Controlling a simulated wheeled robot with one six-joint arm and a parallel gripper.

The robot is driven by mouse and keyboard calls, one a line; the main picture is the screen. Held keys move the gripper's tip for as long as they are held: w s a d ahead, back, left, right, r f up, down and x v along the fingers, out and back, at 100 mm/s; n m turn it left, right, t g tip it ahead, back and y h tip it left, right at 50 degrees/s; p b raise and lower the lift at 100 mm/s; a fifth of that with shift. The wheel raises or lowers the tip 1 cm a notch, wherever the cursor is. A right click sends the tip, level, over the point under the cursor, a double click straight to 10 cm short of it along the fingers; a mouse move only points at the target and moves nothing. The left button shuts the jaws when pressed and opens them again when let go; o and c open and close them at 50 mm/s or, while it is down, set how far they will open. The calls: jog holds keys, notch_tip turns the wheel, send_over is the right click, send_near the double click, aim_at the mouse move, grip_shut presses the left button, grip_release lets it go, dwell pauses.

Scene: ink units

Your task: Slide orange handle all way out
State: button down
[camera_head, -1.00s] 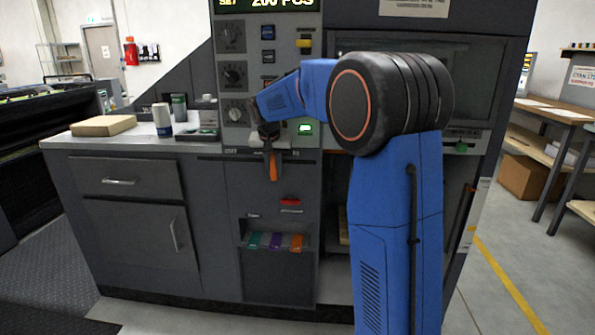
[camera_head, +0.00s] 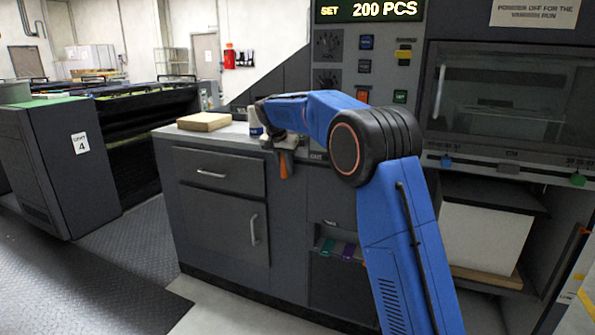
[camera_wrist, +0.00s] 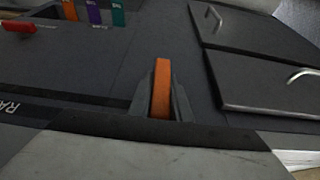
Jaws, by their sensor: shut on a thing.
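The orange handle (camera_wrist: 160,88) stands between the two fingers in the wrist view. My gripper (camera_wrist: 161,104) is shut on it. In the head view, my gripper (camera_head: 287,158) points down in front of the cabinet's upper edge, and the lower end of the orange handle (camera_head: 283,170) shows below the fingers. Its upper part is hidden by the gripper. I cannot tell whether the handle is still joined to the console.
The dark cabinet (camera_head: 218,218) has a drawer and a door. A cardboard box (camera_head: 204,122) lies on its top. Teal (camera_head: 328,246), purple and orange tabs sit low in the console. A red handle (camera_wrist: 18,26) shows in the wrist view. Floor in front is clear.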

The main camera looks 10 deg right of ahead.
jog(key=shift+w+a+r, duration=0.1)
jog(key=shift+w+a, duration=0.1)
jog(key=shift+a, duration=0.1)
jog(key=c, duration=1.6)
grip_release()
jog(key=shift+a, duration=0.15)
jog(key=shift+c, duration=0.2)
jog(key=v, duration=1.7)
jog(key=shift+r, duration=0.2)
